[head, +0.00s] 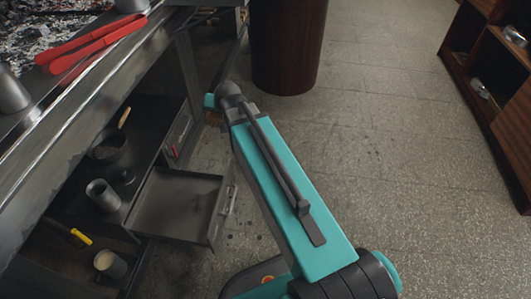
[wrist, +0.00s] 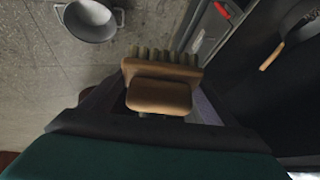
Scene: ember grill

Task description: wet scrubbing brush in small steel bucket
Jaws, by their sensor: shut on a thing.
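In the wrist view a scrubbing brush (wrist: 160,94) with a wooden body and pale bristles sits between the fingers of my gripper (wrist: 156,108). The gripper is shut on it, and the bristles point toward the top of the picture. A small grey steel bucket (wrist: 90,22) with side handles stands on the tiled floor at the upper left, apart from the brush. Its top is cut off by the frame edge, and I cannot tell if it holds water. In the head view the brush, bucket and gripper do not show; my arm fills the middle.
An open metal drawer (head: 178,204) juts out from the grill stand. Inside the stand are a dark pan (head: 105,148), a grey cup (head: 103,194) and a yellow-handled tool (head: 80,237). Red tongs (head: 92,46) lie above. A dark round bin (head: 288,42) stands behind; floor at right is clear.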

